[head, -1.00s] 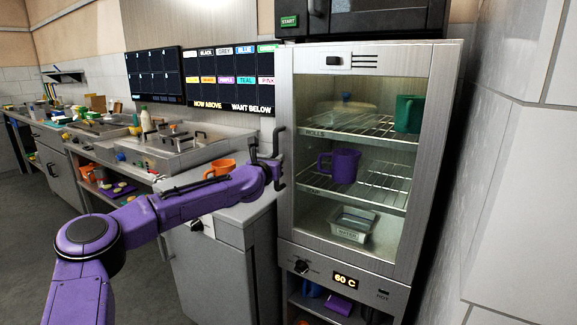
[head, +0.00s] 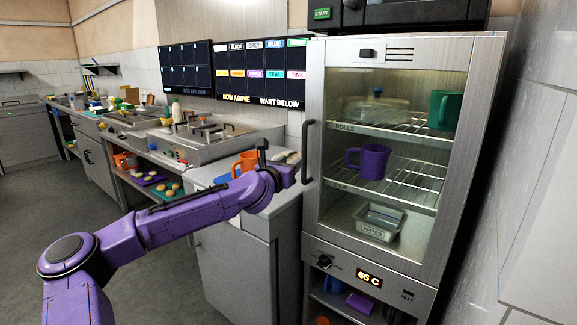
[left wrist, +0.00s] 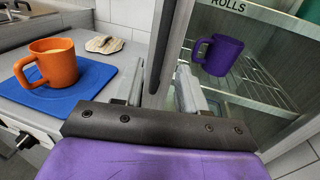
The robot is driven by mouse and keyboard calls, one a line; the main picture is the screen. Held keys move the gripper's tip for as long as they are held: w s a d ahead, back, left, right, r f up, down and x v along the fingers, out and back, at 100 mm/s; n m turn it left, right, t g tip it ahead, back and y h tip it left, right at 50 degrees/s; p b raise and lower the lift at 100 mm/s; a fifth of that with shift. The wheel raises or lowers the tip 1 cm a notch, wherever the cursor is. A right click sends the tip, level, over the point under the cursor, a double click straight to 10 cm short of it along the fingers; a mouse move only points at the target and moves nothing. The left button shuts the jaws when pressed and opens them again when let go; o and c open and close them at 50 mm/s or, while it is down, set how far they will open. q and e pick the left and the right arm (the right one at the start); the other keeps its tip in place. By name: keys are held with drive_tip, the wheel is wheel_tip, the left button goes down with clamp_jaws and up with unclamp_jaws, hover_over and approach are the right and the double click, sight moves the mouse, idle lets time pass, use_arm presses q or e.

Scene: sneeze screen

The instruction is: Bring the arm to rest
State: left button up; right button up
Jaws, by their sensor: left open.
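My left arm reaches in from the left in the head view. Its gripper (head: 290,168) is beside the long vertical door handle (head: 308,150) of the glass-fronted warming cabinet (head: 313,215). In the left wrist view the gripper (left wrist: 162,88) is open, and the dark handle (left wrist: 168,40) shows between its two fingers without them closed on it. The cabinet door is shut. Behind its glass a purple mug (head: 374,162) stands on a wire rack, and a teal-green mug (head: 444,110) is on the rack above. My right gripper is not in view.
An orange mug (left wrist: 52,66) stands on a blue mat (left wrist: 85,84) on the counter left of the cabinet. A light brown item (left wrist: 104,44) lies behind it. The cabinet display (head: 369,280) reads 65 C. A tiled wall (head: 545,200) is close on the right. Open floor (head: 150,290) lies left.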

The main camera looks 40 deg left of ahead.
use_arm(q)
drive_tip(key=shift+s+d, duration=0.15)
drive_tip(key=shift+s, duration=0.15)
idle(0.4)
